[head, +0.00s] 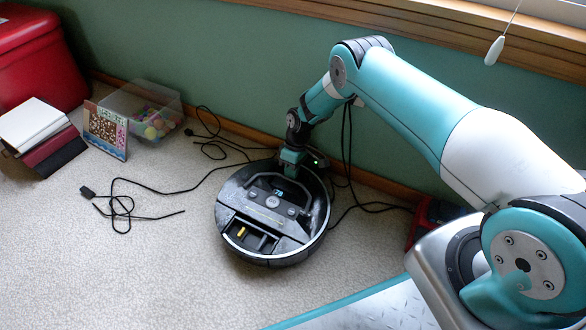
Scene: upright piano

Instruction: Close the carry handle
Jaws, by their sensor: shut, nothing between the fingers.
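A round black and grey robot vacuum (303,236) sits on the carpet at the picture's middle. Its top has a lit display, several buttons and a dark recess with a small yellow part on the near side. My gripper (290,174) points down at the far edge of the vacuum's top, beyond the display. It is shut and holds nothing. I cannot tell whether it touches the vacuum.
Loose black cables (150,190) lie left of the vacuum, others run along the wall behind. A clear bin of colourful balls (150,112), a patterned picture board (105,130), books (35,125) and a red chest (38,58) stand left. Carpet in front is clear.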

